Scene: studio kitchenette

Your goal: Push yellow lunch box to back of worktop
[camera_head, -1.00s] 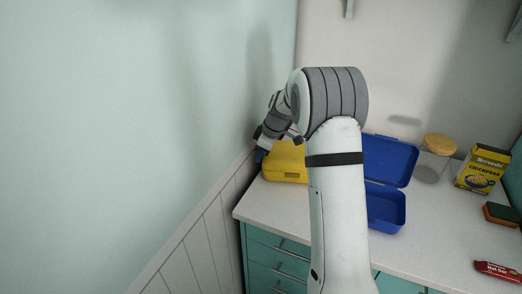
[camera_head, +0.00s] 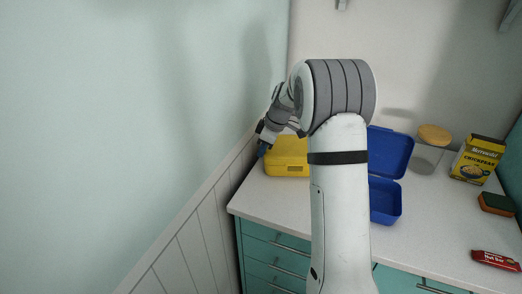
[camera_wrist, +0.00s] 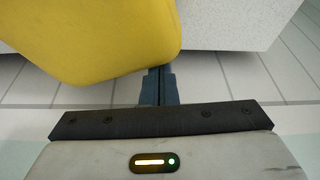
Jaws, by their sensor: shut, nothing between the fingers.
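The yellow lunch box (camera_head: 287,158) stands at the left end of the white worktop (camera_head: 270,198), close to the wall; my arm hides its right part. It also fills the upper left of the wrist view (camera_wrist: 95,35). My gripper (camera_head: 262,150) is at the left end of the box, between it and the left wall, pointing down. In the wrist view its dark fingertips (camera_wrist: 160,72) are together and empty, at the box's near edge. I cannot tell whether they touch it.
An open blue lunch box (camera_head: 385,200) stands right of my arm. Further right are a jar with a wooden lid (camera_head: 432,145), a chickpeas box (camera_head: 477,160), a sponge (camera_head: 496,204) and a red nut bar (camera_head: 496,260). The panelled wall (camera_head: 205,215) is close on the left.

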